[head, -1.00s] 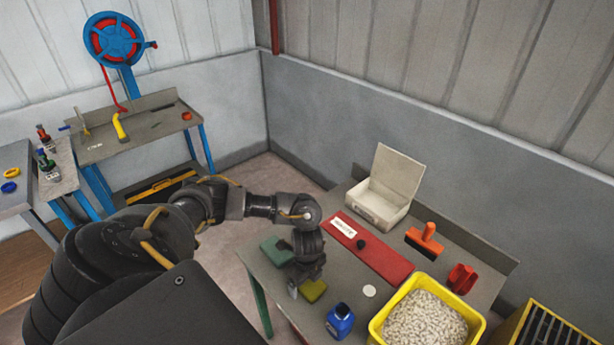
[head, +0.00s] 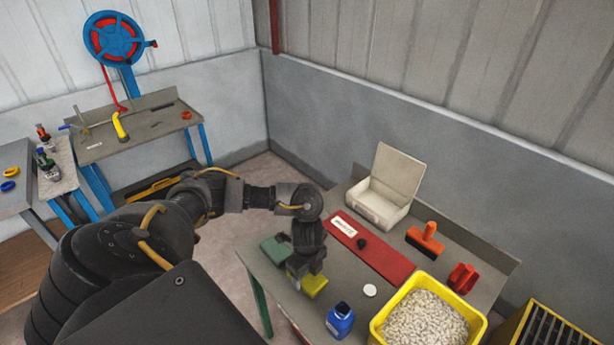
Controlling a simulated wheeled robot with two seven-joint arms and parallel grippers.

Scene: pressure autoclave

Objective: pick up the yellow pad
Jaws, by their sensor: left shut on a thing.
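The yellow pad (head: 314,285) is at the front left part of the grey table (head: 447,290). My left gripper (head: 303,277) reaches down over it from above and is shut on it; the gripper hides part of the pad. I cannot tell whether the pad is clear of the table top. My right gripper does not show.
A green pad (head: 275,249) lies just left of the gripper. A blue bottle (head: 340,320) stands in front. A red board (head: 375,252), a white open box (head: 386,190), an orange-handled tool (head: 426,238) and a yellow bin of pale pellets (head: 478,325) crowd the table.

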